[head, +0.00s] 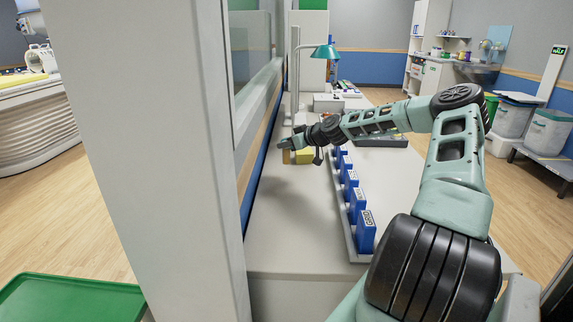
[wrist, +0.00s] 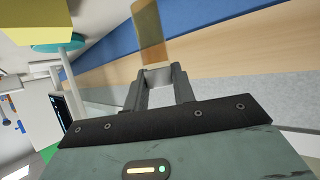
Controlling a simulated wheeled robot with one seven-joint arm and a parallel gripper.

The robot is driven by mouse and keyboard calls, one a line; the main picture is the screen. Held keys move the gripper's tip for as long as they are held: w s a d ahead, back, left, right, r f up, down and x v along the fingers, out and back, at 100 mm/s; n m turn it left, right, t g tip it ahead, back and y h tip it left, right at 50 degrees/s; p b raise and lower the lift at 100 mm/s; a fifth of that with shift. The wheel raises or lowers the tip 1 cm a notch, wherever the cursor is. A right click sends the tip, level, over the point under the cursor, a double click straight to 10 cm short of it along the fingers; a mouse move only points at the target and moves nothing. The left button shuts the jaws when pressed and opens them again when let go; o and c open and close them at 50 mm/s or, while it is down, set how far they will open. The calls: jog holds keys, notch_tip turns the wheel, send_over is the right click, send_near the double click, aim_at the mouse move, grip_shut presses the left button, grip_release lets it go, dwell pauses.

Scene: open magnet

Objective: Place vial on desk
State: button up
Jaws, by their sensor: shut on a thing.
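The vial (wrist: 151,36) is amber with a pale lower end and stands out from between my fingertips in the wrist view. My gripper (wrist: 158,82) is shut on its pale end. In the head view, my gripper (head: 287,146) reaches out at the left edge of the white desk (head: 292,215), close to the blue and wood-banded wall. A small amber patch, likely the vial (head: 286,157), shows just below the fingers. I cannot tell whether it touches the desk.
A green lamp (head: 325,52) stands behind. The desk's near left part is clear.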

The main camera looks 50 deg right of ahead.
aim_at(289, 156)
jog(key=shift+f, duration=2.7)
jog(key=shift+f, duration=0.2)
jog(key=o, duration=1)
jog(key=shift+r, duration=0.1)
jog(key=shift+r, duration=0.15)
jog(key=v, duration=0.7)
jog(key=shift+s, duration=0.2)
jog(key=shift+r, duration=0.1)
